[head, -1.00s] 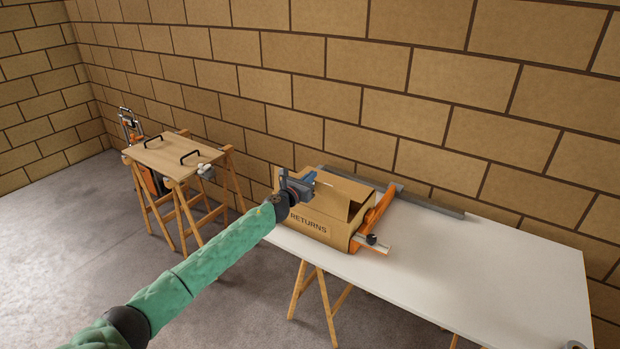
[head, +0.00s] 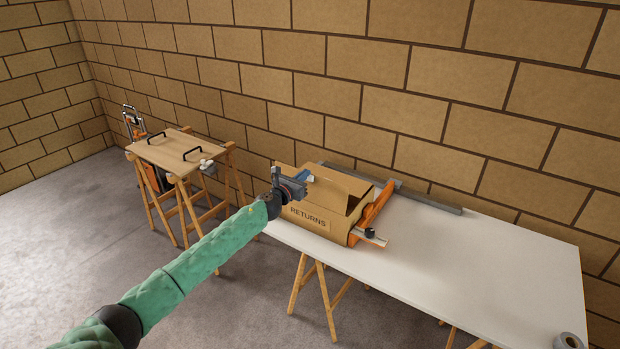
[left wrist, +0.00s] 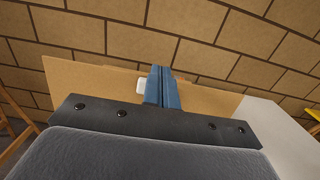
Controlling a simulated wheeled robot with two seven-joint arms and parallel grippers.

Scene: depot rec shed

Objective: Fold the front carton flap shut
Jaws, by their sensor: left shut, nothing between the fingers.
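The brown carton (head: 327,226) labelled RETURNS stands on the white table (head: 470,262). A cardboard flap (head: 283,176) stands up at its left end, and a broad panel (head: 341,187) slopes up at the top. A dark opening shows at the right of the top. I cannot clearly make out the front flap; my gripper covers part of the front edge. My left gripper (head: 307,176) is shut and empty at the carton's upper front left; contact cannot be told. In the left wrist view its blue fingers (left wrist: 162,87) are together before cardboard (left wrist: 80,80). My right gripper is not in view.
A grey rail (head: 430,200) runs along the table's back near the block wall. A tape roll (head: 568,341) sits at front right. A wooden trestle table (head: 170,150) stands left.

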